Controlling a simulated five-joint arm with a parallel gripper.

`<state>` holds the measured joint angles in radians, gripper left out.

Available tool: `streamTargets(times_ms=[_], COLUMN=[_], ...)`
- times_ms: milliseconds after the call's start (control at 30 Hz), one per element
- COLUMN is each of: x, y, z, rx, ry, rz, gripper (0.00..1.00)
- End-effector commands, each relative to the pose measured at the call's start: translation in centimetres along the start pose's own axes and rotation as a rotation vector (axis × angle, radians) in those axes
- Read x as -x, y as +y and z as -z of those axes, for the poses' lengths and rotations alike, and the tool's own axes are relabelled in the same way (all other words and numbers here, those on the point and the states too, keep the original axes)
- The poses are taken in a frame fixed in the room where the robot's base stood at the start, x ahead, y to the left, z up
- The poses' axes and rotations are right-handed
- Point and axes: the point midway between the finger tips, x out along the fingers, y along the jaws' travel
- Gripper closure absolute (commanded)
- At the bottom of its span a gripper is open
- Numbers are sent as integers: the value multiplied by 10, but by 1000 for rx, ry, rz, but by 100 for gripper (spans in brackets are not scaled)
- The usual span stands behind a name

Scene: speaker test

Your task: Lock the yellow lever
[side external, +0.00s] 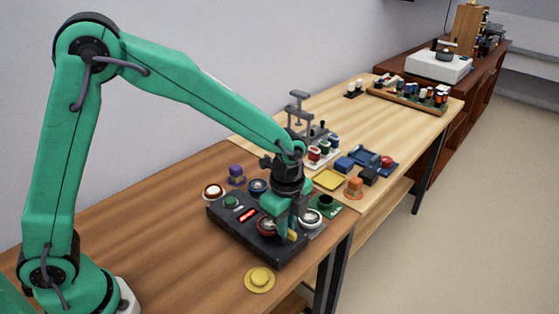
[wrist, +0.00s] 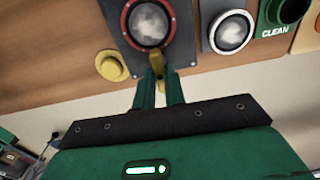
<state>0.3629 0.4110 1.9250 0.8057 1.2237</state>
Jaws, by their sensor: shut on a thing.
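A black test box (side external: 230,215) stands near the front edge of the brown table. A small yellow lever (side external: 292,235) shows at the box's right end, below my gripper (side external: 289,226). In the wrist view the yellow lever (wrist: 155,62) sits at the edge of the box beside a red-rimmed round speaker (wrist: 150,24). My gripper's green fingers (wrist: 158,82) are shut on the lever's near end. The fingers hide part of the lever, and I cannot tell its exact angle.
A yellow disc (side external: 259,279) lies on the table in front of the box. Round parts, including a white-topped one (side external: 312,218) and a green holder (wrist: 282,12), stand close beside it. Behind are a blue tray (side external: 375,160) and a metal press (side external: 300,115).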

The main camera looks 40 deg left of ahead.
Motion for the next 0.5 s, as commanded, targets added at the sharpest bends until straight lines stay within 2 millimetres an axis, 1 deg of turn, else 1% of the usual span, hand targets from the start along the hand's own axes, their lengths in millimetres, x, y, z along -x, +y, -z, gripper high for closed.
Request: streamTargets(times_ms=[200,233,300,333,500], x=[2,2,2,1,1], y=[0,0,0,0,0], z=[1,1,1,1,0], rx=[-2,-2,-2,-2,0], ry=[1,1,1,1,0], rz=[2,2,2,2,1], gripper=[100,84,71,66,66])
